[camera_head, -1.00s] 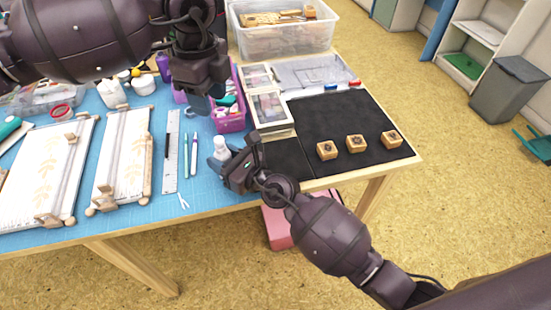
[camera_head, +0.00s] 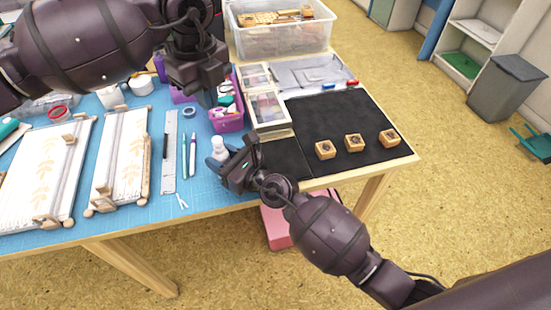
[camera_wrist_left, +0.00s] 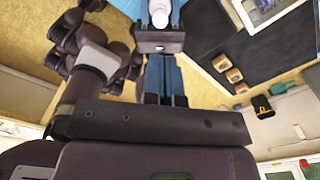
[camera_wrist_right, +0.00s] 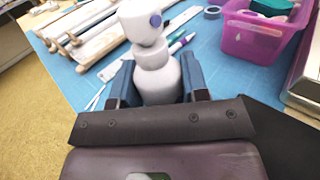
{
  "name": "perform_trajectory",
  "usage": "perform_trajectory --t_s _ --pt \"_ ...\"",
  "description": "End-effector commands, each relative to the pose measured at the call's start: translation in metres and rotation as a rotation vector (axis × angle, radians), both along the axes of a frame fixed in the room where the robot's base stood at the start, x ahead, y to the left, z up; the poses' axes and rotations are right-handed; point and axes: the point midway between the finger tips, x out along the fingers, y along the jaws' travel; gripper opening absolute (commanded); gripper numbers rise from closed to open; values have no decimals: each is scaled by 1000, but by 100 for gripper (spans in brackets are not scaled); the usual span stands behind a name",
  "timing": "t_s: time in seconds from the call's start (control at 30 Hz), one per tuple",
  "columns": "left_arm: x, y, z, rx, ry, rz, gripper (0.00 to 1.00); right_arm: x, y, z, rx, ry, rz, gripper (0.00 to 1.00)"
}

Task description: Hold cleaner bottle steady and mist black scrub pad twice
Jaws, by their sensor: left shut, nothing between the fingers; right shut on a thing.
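A white cleaner bottle (camera_head: 218,149) stands near the front edge of the blue table. My right gripper (camera_head: 228,166) is shut on it; the right wrist view shows the bottle (camera_wrist_right: 155,72) upright between the blue fingers. My left gripper (camera_head: 209,97) is shut and empty, above the table behind the bottle. The left wrist view shows its closed fingers (camera_wrist_left: 164,82) and the bottle top (camera_wrist_left: 160,13) beyond. A smaller dark pad (camera_head: 287,158) and a larger dark mat (camera_head: 345,115) lie right of the bottle; I cannot tell which is the scrub pad.
Several wooden stamps (camera_head: 354,143) sit on the large mat. A purple basket (camera_head: 228,122) stands behind the bottle, beside inkpad boxes (camera_head: 268,112). Pens (camera_head: 192,155) and a ruler (camera_head: 170,150) lie to the left. A clear bin (camera_head: 282,38) stands at the back.

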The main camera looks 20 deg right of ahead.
Motion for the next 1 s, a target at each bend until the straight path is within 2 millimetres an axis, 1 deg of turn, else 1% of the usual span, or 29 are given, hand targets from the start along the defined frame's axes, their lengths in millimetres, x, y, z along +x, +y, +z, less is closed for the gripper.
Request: perform_trajectory --t_s 0.17,0.27,0.7,0.8,1.0 --pt "0 0 -4 -1 1 -25 0 0 0 -1 -1 1 0 15" --pt "0 0 -10 0 1 -24 0 0 0 -1 -1 1 0 15" --pt "0 0 -55 0 2 -23 0 0 0 -1 -1 1 0 15" --pt "0 0 -62 1 1 -23 0 0 0 -1 -1 1 0 15" --pt "0 0 -66 -1 -1 -22 0 0 0 -1 -1 1 0 15"
